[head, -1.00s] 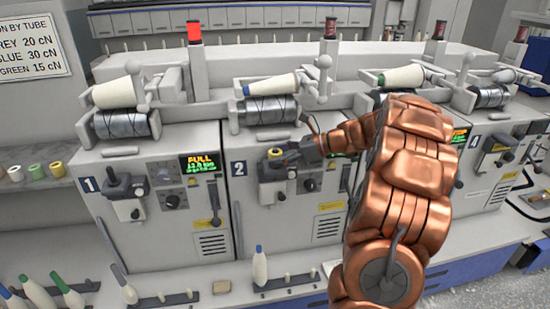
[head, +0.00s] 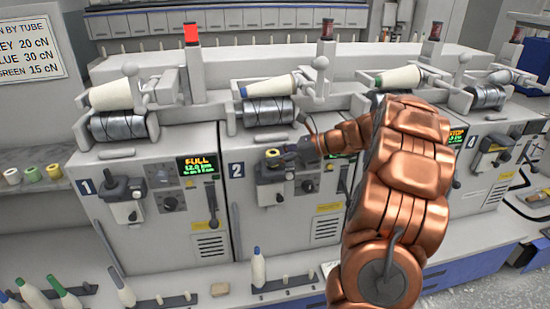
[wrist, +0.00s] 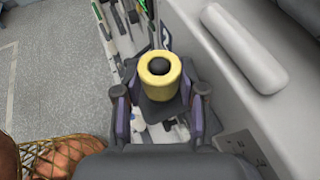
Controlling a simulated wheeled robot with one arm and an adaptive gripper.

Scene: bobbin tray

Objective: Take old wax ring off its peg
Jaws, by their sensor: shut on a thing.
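The old wax ring (wrist: 159,68) is a thick yellow ring in the wrist view. It sits between my fingertips, with the dark round end of the peg (wrist: 158,66) showing in its hole. My gripper (wrist: 160,88) is shut on the ring, one dark finger on each side. In the head view the ring (head: 272,153) is a small yellow spot on the front of unit 2, above a grey block. My gripper (head: 287,158) reaches it from the right. The lower part of the peg is hidden, so I cannot tell how far the ring is along it.
Yarn cones and dark drums line the top of the winding units. Yellow, green and white rings (head: 33,173) stand on a shelf at left. A black lever (head: 212,205) is on unit 1. Cones (head: 258,267) stand on pegs along the lower ledge.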

